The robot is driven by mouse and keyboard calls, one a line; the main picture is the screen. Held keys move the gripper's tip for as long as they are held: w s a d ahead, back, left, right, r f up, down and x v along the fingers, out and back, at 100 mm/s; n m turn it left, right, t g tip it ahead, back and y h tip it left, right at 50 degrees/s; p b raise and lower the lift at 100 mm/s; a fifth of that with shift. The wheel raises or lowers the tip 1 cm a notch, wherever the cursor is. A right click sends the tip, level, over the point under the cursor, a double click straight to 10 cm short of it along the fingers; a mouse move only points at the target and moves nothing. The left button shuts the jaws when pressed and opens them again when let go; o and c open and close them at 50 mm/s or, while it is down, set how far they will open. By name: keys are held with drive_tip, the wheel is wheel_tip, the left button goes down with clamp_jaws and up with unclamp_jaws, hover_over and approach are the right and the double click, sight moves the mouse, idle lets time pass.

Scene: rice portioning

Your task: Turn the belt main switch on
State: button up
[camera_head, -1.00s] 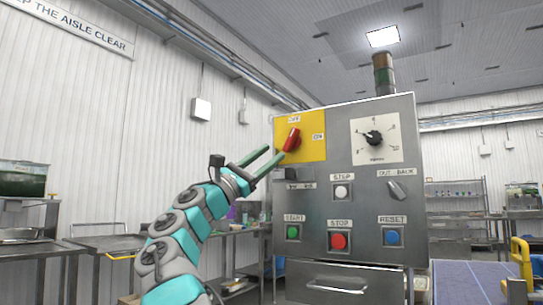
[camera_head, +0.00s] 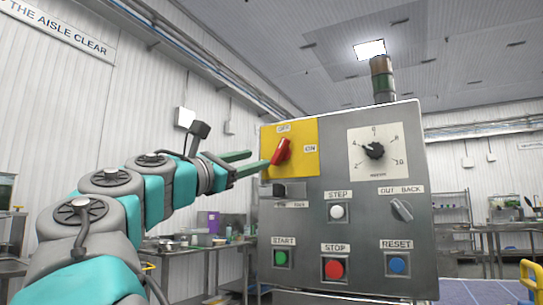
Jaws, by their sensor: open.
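The belt main switch is a red rotary handle (camera_head: 281,152) on a yellow plate (camera_head: 303,165) at the upper left of a grey control panel (camera_head: 300,225). The plate carries an OFF label above the handle and an ON label to its right. The handle is tilted, its upper end leaning right toward the space between the labels. My gripper (camera_head: 260,161) is open, with green fingers pointing right at the plate's left edge. The lower finger's tip is close to the handle's left side; I cannot tell whether they touch.
The panel also bears a dial (camera_head: 374,151), a white STEP button (camera_head: 337,211), an OUT/BACK selector (camera_head: 402,209), a green START button (camera_head: 280,258), a red STOP button (camera_head: 333,268) and a blue RESET button (camera_head: 397,264). A signal lamp (camera_head: 383,80) stands on top. Steel tables stand behind at left.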

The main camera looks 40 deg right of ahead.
sight(276, 154)
drive_tip(key=shift+p+x, duration=0.3)
drive_tip(key=shift+x, duration=3.55)
drive_tip(key=shift+s, duration=0.1)
clamp_jaws()
